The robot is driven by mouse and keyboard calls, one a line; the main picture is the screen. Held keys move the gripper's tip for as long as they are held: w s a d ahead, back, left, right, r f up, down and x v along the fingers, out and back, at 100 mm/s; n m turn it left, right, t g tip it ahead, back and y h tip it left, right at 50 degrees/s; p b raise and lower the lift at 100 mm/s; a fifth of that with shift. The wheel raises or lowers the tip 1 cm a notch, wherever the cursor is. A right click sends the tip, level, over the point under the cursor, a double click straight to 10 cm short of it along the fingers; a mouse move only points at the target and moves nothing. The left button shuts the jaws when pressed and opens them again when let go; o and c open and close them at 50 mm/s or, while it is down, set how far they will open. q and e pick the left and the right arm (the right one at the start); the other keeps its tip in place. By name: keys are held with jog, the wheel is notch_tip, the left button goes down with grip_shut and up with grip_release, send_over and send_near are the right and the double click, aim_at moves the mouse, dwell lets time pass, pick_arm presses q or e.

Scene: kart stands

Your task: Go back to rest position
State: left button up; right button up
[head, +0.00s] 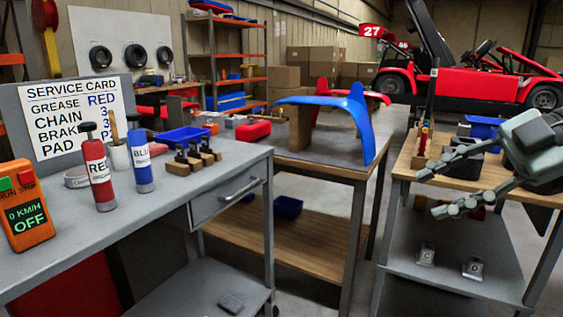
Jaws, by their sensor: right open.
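My right gripper (437,190) reaches in from the right edge, over the wooden-topped stand on the right. Its two jointed grey fingers are spread apart, with nothing between them. My left gripper does not show in the head view. A red grease bottle (98,172) and a blue grease bottle (140,160) stand upright on the grey workbench (185,198) at the left. A service card (73,113) stands behind them, listing grease RED and further lines that the bottles partly hide.
An orange control box (24,205) reads 0 KM/H OFF. A blue tray (182,136) and black pieces in wooden blocks sit on the bench. A blue curved fairing (350,112) stands on the middle table. A red kart (470,85) is behind. Floor shows between the stands.

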jog(key=w+d+f+m+t+h, duration=0.1)
jog(key=w+d+f+m+t, duration=0.85)
jog(key=w+t, duration=0.2)
jog(key=s+d+f+m+h, duration=0.2)
jog(key=d+f+m+h, duration=0.25)
jog(key=f, duration=0.45)
jog(key=s+d+f+m+h, duration=0.1)
jog(key=d+f+m+h, duration=0.3)
jog(key=f, duration=0.5)
jog(key=s+a+f+m+g+h, duration=0.15)
jog(key=s+f+g+h, duration=0.35)
jog(key=f, duration=0.6)
jog(key=s+a+f+g+y, duration=0.1)
jog(key=s+a+f+g, duration=0.2)
jog(key=s+a+f, duration=0.4)
jog(key=s+a+f+g+y, duration=0.2)
jog(key=s+a+f+g, duration=0.2)
jog(key=s+a+f, duration=0.3)
jog(key=s+f+m, duration=0.1)
jog(key=s+f, duration=0.3)
jog(key=s, duration=0.1)
jog(key=shift+s+f, duration=0.35)
jog(key=shift+f, duration=0.05)
jog(key=shift+a+g, duration=0.1)
jog(key=shift+g, duration=0.15)
